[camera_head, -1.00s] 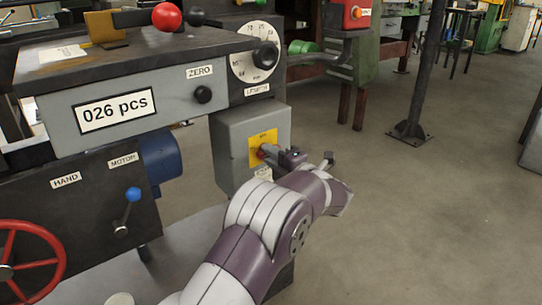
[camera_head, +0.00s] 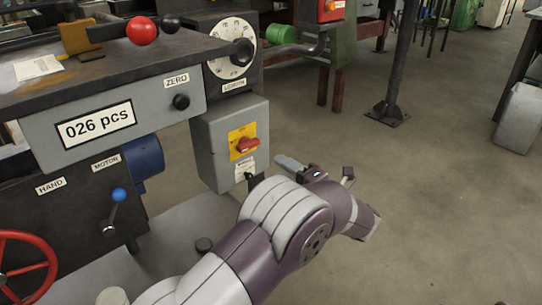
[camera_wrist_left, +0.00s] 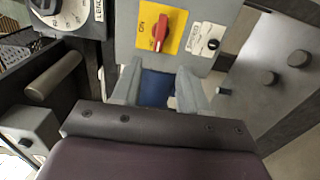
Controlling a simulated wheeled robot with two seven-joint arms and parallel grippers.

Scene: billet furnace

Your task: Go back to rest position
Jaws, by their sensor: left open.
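My left gripper (camera_head: 264,169) is open and empty, just right of and below the red rotary switch (camera_head: 244,145) on the grey switch box (camera_head: 226,165). It is apart from the switch. In the left wrist view its two grey fingers (camera_wrist_left: 159,76) stand spread, with the red switch (camera_wrist_left: 160,32) on its yellow plate (camera_wrist_left: 172,22) beyond them. My left arm reaches in from the bottom of the head view and hides part of the floor. My right gripper is in neither view.
The grey machine with the "026 pcs" panel (camera_head: 95,125) stands at left, with a dial (camera_head: 231,48), a blue-knobbed lever (camera_head: 118,196) and a red handwheel (camera_head: 22,270). A dark post (camera_head: 398,70) stands on the floor behind. The floor at right (camera_head: 450,190) is clear.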

